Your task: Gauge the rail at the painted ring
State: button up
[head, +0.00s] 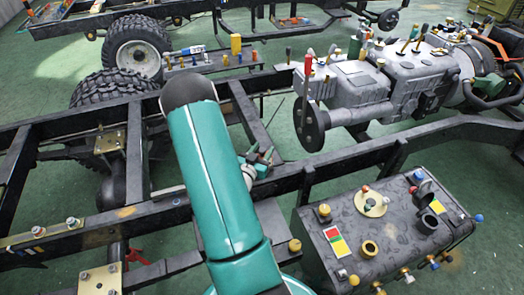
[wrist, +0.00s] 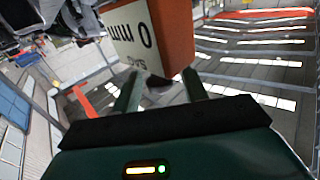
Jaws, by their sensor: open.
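In the head view the black chassis rail (head: 345,165) runs across the picture behind my teal arm. A dull yellow patch (head: 125,212) shows on its left part; I cannot tell whether this is the painted ring. My gripper (head: 260,154) is beside the rail's far side, small and partly hidden by my arm. In the wrist view my gripper (wrist: 162,80) has its two fingers apart. An orange block (wrist: 175,35) with a white face marked "0 mm", upside down, appears just beyond the fingertips. I cannot tell whether they touch. No orange block shows at the gripper in the head view.
A grey engine and gearbox (head: 350,88) sits at the upper right. A dark grey box (head: 395,235) with knobs and coloured fittings stands in front right. Tyres (head: 135,50) and a small tray of parts (head: 215,62) are behind. Green floor shows between the frame members.

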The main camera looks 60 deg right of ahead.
grip_shut()
jog(key=w+a, duration=0.6)
jog(key=shift+w+a, duration=0.4)
grip_release()
jog(key=shift+a, duration=0.1)
jog(key=a, duration=1.3)
jog(key=shift+a, duration=0.3)
